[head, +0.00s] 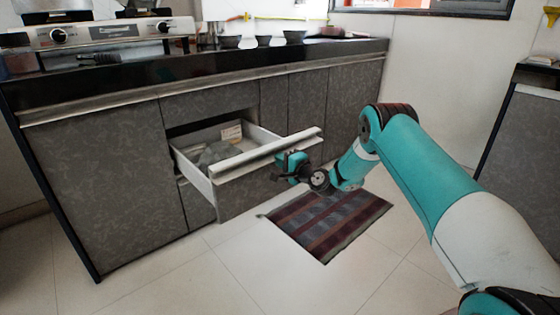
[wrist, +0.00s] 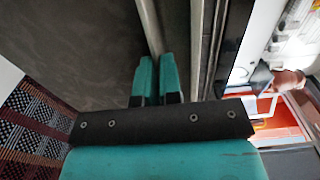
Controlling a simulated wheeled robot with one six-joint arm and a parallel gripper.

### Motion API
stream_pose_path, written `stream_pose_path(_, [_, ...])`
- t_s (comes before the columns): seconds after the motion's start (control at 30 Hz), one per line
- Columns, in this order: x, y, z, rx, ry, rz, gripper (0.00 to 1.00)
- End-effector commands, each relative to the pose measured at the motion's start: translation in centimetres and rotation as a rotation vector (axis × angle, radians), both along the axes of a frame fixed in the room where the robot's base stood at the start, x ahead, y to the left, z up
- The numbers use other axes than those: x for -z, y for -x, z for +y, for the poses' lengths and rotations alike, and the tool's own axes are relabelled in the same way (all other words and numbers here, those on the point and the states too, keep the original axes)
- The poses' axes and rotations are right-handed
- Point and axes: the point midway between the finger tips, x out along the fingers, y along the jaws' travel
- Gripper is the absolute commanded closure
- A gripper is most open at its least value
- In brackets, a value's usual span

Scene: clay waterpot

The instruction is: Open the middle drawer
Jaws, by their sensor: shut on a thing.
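The middle drawer (head: 197,178) stands pulled well out of the grey cabinet in the head view, between a closed front above and a lower front partly hidden below. Its white tray is open to view, with grey and pale items inside. A pale rail handle (head: 265,155) runs along the top of its front. My gripper (head: 284,164) is at the right part of this front. In the wrist view my gripper's teal fingers (wrist: 157,75) are close together, shut on the pale handle rail (wrist: 150,28). The exact contact is partly hidden by the fingers.
A dark counter (head: 200,68) with a gas stove (head: 110,32) and small dark bowls (head: 264,41) is above the cabinet. A striped mat (head: 328,222) lies on the tiled floor below my arm.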

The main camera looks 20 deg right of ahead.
Motion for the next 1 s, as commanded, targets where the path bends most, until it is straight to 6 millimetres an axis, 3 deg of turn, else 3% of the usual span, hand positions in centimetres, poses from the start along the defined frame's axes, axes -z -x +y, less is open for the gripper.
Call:
stream_pose_path(0.4, [0.1, 0.1, -0.4, 0.002, 0.001, 0.002, 1.00])
stream_pose_path(0.5, [0.0, 0.1, -0.3, 0.001, 0.001, 0.002, 0.72])
stream_pose_path(0.53, [0.0, 0.1, -0.3, 0.001, 0.001, 0.002, 0.69])
stream_pose_path(0.83, [0.0, 0.2, -0.2, -0.001, 0.000, 0.002, 0.69])
stream_pose_path(1.0, [0.0, 2.0, -0.8, 0.000, -0.002, 0.007, 0.69])
